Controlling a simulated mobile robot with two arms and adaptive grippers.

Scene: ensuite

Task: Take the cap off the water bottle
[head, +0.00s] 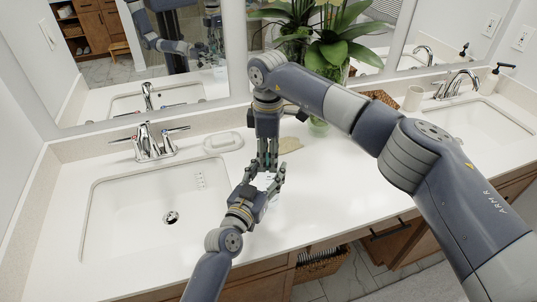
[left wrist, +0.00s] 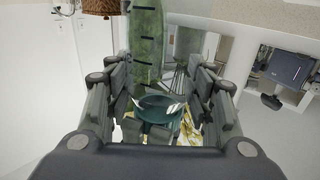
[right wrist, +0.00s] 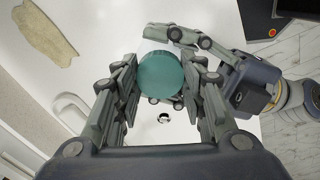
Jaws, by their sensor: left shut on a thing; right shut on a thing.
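The water bottle is mostly hidden between my two grippers in the head view. My left gripper (head: 276,178) comes from below and is shut on the bottle, whose clear, marked body (left wrist: 147,45) shows in the left wrist view. My right gripper (head: 268,162) points down from above and is shut on the teal cap (right wrist: 161,75), which sits between its fingers in the right wrist view. The left gripper's fingers (right wrist: 172,36) show just beyond the cap. I cannot tell whether the cap is still seated on the bottle.
The grippers are over the white counter, right of the left sink (head: 140,215) and its faucet (head: 152,142). A soap dish (head: 223,142) and a flat beige piece (head: 290,145) lie behind. A plant (head: 335,45) stands at the back. The front counter is clear.

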